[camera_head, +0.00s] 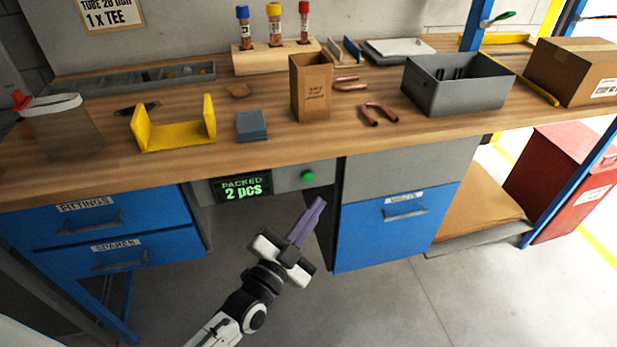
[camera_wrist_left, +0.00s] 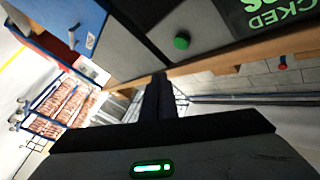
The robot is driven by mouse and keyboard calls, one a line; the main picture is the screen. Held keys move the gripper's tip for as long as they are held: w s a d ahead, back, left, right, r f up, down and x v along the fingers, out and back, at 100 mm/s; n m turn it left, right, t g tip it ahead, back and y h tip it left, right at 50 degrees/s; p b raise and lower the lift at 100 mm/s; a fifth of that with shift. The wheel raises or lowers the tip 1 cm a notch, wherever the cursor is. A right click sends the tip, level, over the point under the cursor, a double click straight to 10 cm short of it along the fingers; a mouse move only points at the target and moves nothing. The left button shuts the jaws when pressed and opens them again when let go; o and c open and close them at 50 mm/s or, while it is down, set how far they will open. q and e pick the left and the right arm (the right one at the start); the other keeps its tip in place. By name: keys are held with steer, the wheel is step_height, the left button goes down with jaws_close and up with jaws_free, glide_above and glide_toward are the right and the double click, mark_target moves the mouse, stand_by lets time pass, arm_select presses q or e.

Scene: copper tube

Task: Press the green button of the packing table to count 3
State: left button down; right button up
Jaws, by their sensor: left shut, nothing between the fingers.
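The green button (camera_head: 308,175) is on the grey front panel under the table top, right of the display (camera_head: 241,188), which reads "PACKED 2 pcs". My left gripper (camera_head: 315,207) is shut and empty, in front of the panel and just below the button, with its purple-grey fingers pointing up toward it. In the left wrist view the green button (camera_wrist_left: 182,41) lies ahead of the shut fingers (camera_wrist_left: 159,84), with a visible gap in the picture. Part of the display (camera_wrist_left: 268,14) shows there at the top right. My right gripper is not in view.
The wooden packing table (camera_head: 200,172) carries a brown carton (camera_head: 311,88), a grey bin (camera_head: 457,84), copper tubes (camera_head: 379,113) and a yellow bracket (camera_head: 175,135). Blue drawers (camera_head: 398,226) flank the panel. The space before the panel is clear.

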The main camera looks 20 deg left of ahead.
mark_target(308, 176)
arm_select(q)
steer(key=shift+s+d, duration=0.1)
stand_by(0.3)
steer(key=s+d, duration=0.1)
steer(key=s+d+b, duration=0.1)
steer(key=s, duration=0.1)
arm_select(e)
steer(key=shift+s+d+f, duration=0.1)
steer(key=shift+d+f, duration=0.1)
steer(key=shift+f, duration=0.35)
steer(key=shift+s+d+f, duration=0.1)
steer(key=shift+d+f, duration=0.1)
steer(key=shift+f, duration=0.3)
arm_select(q)
steer(key=shift+w+a, duration=0.1)
steer(key=w+a+b, duration=0.2)
steer(key=w+a, duration=0.2)
steer(key=w, duration=0.3)
steer(key=shift+a, duration=0.4)
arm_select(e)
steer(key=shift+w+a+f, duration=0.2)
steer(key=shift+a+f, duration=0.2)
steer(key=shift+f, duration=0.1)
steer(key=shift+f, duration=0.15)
